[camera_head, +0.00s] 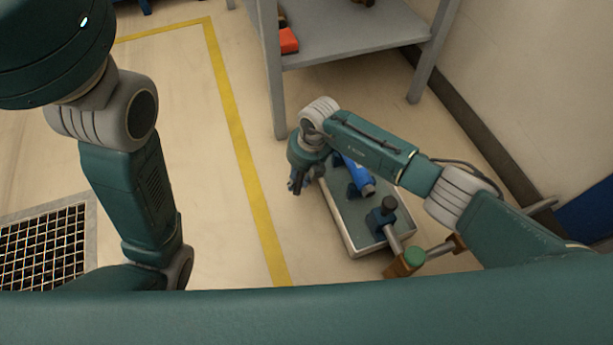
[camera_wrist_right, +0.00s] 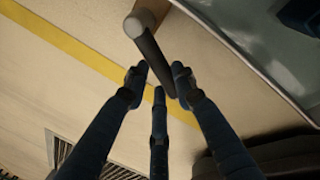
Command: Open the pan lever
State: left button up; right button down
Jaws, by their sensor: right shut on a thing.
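The pan lever looks like a dark rod (camera_wrist_right: 153,52) with a pale round end in the right wrist view. My right gripper (camera_wrist_right: 158,82) is closed around it, with one finger on each side and a third finger below in the picture. In the head view my right gripper (camera_head: 298,183) is at the left edge of the testbench (camera_head: 349,238), pointing down. The lever cannot be made out there, as the gripper and wrist hide it. My left arm shows at the left, but its gripper is out of the picture.
The grey-topped bench carries a blue meter body (camera_head: 358,176) and a dark blue fitting (camera_head: 381,214) on a pipe. A green-capped brown valve (camera_head: 413,257) is at its front right. A grey shelf (camera_head: 355,35) stands behind.

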jog(key=c, duration=1.7)
grip_release()
jog(key=shift+r, duration=0.15)
jog(key=r, duration=0.3)
jog(key=d+r, duration=0.1)
jog(key=r, duration=0.3)
jog(key=d+r, duration=0.1)
jog(key=r, duration=0.3)
jog(key=shift+s+d+r, duration=0.2)
jog(key=shift+s+r, duration=0.05)
jog(key=shift+s+a, duration=0.1)
